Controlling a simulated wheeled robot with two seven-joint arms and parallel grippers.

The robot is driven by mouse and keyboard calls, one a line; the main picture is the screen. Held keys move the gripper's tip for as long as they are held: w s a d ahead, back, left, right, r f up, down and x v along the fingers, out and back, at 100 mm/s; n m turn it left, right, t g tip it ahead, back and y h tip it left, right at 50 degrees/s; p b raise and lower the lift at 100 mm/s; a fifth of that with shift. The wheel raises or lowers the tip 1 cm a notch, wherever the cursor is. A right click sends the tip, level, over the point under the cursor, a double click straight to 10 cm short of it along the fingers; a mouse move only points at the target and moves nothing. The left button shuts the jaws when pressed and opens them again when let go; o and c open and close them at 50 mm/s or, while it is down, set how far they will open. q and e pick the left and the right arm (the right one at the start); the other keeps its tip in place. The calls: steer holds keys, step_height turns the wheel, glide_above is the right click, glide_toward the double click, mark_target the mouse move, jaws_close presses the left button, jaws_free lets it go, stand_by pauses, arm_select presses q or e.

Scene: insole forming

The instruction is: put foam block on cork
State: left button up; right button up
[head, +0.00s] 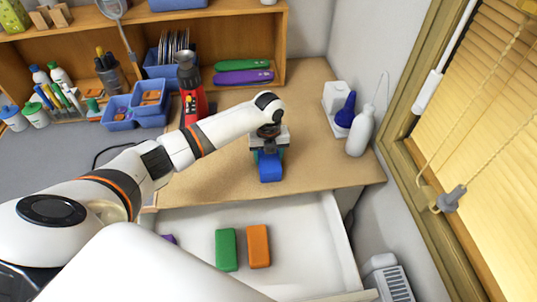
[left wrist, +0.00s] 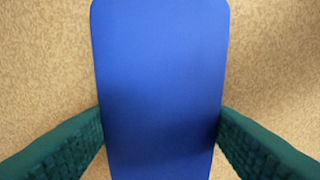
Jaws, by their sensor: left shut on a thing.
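A blue foam block (head: 270,172) is between the fingers of my left gripper (head: 268,155) in the head view. In the left wrist view the blue block (left wrist: 160,70) fills the middle, with a green finger pressed against each side. My left gripper is shut on it. Tan speckled cork (left wrist: 45,60) lies beneath the block; the cork surface (head: 215,180) also covers the tabletop in the head view. I cannot tell whether the block touches the cork. My right gripper is not in view.
An open white drawer (head: 300,225) below the table edge holds a green block (head: 227,250), an orange block (head: 259,246) and a partly hidden purple one. A red heat tool (head: 192,95), blue bins (head: 120,112) and a white bottle (head: 361,130) stand around the cork.

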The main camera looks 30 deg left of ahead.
arm_select(q)
steer(key=o, duration=1)
steer(key=shift+c, duration=0.2)
steer(key=shift+r, duration=0.5)
step_height(320, 180, up, 11)
steer(key=b, duration=0.2)
steer(key=shift+r, duration=0.15)
